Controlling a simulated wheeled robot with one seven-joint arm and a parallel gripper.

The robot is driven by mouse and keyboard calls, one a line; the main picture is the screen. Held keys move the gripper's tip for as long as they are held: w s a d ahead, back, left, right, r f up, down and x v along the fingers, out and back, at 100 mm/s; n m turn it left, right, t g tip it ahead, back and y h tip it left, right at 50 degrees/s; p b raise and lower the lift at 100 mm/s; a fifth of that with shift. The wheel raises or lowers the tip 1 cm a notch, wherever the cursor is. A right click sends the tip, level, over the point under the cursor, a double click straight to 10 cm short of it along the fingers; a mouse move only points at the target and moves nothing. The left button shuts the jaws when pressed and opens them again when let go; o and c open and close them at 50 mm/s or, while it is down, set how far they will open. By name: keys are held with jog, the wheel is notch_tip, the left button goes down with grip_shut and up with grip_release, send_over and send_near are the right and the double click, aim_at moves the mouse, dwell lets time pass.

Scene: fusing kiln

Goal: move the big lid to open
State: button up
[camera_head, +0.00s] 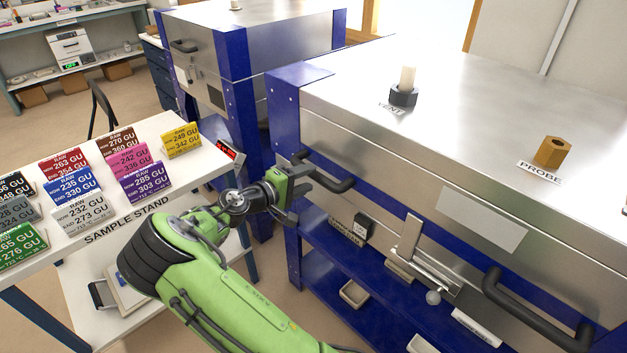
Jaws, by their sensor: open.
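The big lid (455,95) is the broad silver metal top of the near kiln on the right, and it looks closed. Its front face has a dark handle (325,178) at the left and another dark handle (535,312) at the right. A metal latch with a round knob (433,297) sits low on the front between them. My gripper (303,180) is open near the left handle, at its left end. I cannot tell whether the fingers touch or surround the handle.
The sample stand (165,205) with several coloured cards is left of my arm. A blue shelf (335,278) with small trays lies below the lid. A vent plug (405,88) and a brass probe fitting (552,152) stand on the lid. A second kiln (275,50) is behind.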

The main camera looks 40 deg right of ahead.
aim_at(311, 176)
jog(key=x, duration=0.4)
jog(key=shift+a, duration=0.1)
grip_shut()
